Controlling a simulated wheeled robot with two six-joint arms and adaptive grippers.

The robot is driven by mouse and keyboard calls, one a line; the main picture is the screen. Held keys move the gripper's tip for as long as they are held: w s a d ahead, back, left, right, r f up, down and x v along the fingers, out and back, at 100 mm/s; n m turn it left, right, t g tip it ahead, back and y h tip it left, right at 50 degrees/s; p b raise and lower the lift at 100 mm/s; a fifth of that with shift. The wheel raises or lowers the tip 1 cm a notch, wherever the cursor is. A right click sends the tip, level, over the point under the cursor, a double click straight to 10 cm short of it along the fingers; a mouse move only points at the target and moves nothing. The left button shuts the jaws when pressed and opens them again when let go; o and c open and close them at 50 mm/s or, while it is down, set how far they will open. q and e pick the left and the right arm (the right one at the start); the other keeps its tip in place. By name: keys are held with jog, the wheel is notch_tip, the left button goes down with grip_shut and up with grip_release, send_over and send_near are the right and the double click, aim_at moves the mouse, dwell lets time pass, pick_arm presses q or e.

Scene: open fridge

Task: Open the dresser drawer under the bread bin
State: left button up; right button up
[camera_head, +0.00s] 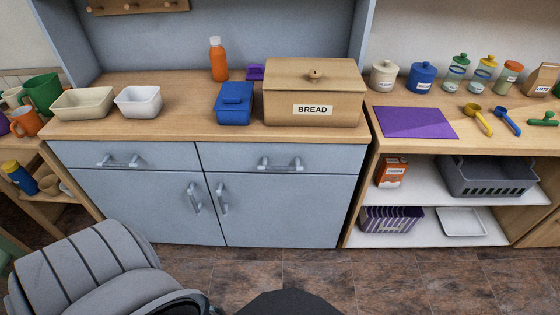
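The wooden bread bin (312,92) labelled BREAD stands on the right part of the dresser's wooden top. The right drawer (320,159) of the blue-grey dresser is directly below it. That drawer is shut flush with the front and has a grey bar handle (280,164). The left drawer (80,155) is also shut, with a similar handle (119,162). Neither of my grippers is in view.
Two shut cupboard doors (285,215) with upright handles are below the drawers. A blue lidded box (234,104), an orange bottle (218,60) and two pale bowls stand on the dresser. An open shelf unit (430,230) is at right. Tiled floor lies in front.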

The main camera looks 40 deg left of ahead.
pick_arm(q)
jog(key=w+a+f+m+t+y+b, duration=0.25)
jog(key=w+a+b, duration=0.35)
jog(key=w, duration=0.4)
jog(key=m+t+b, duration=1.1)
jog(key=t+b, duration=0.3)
jog(key=b, duration=0.4)
send_near(281, 167)
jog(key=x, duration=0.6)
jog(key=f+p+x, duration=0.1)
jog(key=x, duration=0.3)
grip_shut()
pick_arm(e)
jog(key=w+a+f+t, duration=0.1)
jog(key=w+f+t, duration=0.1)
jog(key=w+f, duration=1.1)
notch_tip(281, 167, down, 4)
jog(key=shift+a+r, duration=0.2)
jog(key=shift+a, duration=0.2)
